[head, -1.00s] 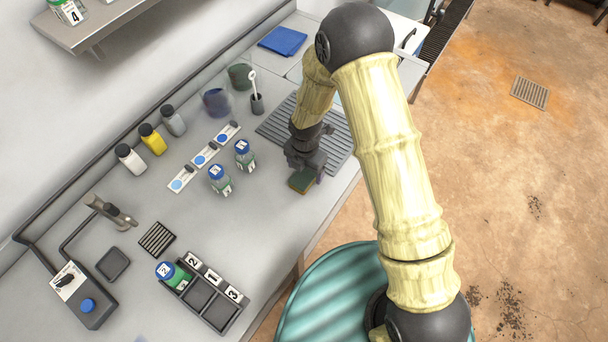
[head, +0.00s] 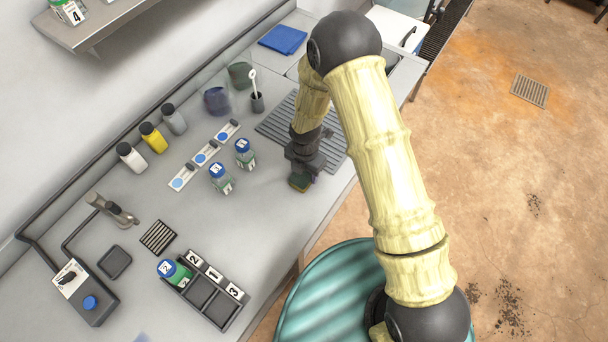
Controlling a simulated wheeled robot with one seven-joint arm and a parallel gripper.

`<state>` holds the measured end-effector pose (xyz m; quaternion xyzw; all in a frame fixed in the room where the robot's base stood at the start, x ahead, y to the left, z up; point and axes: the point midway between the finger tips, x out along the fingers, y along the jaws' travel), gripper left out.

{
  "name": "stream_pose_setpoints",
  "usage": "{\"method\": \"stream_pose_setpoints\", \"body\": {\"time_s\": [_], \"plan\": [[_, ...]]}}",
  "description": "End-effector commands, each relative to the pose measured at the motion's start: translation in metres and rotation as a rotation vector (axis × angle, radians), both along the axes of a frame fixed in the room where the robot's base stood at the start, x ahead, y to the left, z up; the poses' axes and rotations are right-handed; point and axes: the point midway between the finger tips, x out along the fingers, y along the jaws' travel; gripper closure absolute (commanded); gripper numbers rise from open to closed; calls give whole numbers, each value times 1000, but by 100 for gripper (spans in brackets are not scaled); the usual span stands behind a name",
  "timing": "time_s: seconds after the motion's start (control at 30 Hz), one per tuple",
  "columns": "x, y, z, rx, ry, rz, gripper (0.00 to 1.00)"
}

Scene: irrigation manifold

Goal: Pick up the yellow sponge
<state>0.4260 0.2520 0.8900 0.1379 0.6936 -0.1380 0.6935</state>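The yellow sponge (head: 299,185), with a dark green top, lies on the grey counter in front of the ribbed drain mat. Only its near part shows; my gripper hides the rest. My gripper (head: 303,175) points down right over the sponge, its fingers at or around it. The fingertips are too small and too covered to tell whether they are open or shut, or touching the sponge.
Two blue-capped bottles (head: 221,178) (head: 244,153) stand just left of my gripper. The ribbed mat (head: 272,128) lies behind it. A three-slot rack (head: 211,298) with one bottle (head: 174,273) is at the front left. The counter right of the rack is clear.

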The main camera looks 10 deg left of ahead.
Motion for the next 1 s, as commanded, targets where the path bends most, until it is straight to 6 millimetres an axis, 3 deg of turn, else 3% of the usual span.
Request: {"method": "stream_pose_setpoints", "body": {"time_s": [0.53, 1.0], "plan": [[1, 0, 8, 1, 0, -1, 73], [1, 0, 81, 3, -3, -1, 73]]}}
